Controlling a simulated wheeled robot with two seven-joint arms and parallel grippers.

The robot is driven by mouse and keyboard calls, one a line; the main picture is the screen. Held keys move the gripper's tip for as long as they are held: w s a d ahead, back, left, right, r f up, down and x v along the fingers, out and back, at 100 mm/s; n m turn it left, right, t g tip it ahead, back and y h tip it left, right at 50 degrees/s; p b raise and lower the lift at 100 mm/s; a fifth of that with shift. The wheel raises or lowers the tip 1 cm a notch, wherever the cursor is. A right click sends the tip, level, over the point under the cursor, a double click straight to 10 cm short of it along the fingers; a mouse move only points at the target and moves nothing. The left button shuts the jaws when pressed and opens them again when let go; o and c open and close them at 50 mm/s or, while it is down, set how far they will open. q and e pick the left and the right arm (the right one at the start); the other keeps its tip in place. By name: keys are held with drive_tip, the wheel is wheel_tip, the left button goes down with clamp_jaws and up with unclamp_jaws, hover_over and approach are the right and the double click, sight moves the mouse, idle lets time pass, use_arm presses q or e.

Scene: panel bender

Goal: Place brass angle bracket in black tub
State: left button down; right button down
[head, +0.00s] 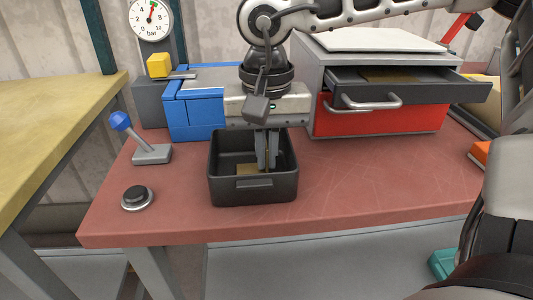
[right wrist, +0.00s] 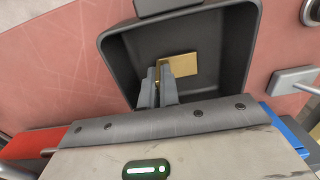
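The brass angle bracket (head: 250,169) is inside the black tub (head: 268,190), low down near the tub's floor. In the right wrist view the bracket (right wrist: 180,66) shows a flat plate and a short flange between my fingertips. My right gripper (head: 267,158) reaches down into the tub (right wrist: 222,88) from above. Its fingers (right wrist: 157,82) are closed around the flange. Whether the bracket touches the floor of the tub is hard to tell. My left gripper is not in view.
A grey cabinet with an open top drawer (head: 432,91) and a red lower drawer (head: 400,120) stands behind, to the right. A blue-knobbed lever (head: 150,153) and a black button (head: 137,197) are left of the tub. The red bench (head: 370,185) is clear to its right.

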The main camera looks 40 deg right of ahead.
drive_tip(key=shift+f, duration=0.1)
drive_tip(key=shift+f, duration=0.15)
drive_tip(key=c, duration=1.6)
unclamp_jaws()
drive_tip(key=shift+c, duration=0.2)
wheel_tip(320, 180, up, 12)
drive_tip(key=p, duration=0.1)
drive_tip(key=shift+r+p, duration=0.2)
drive_tip(key=shift+p, duration=0.2)
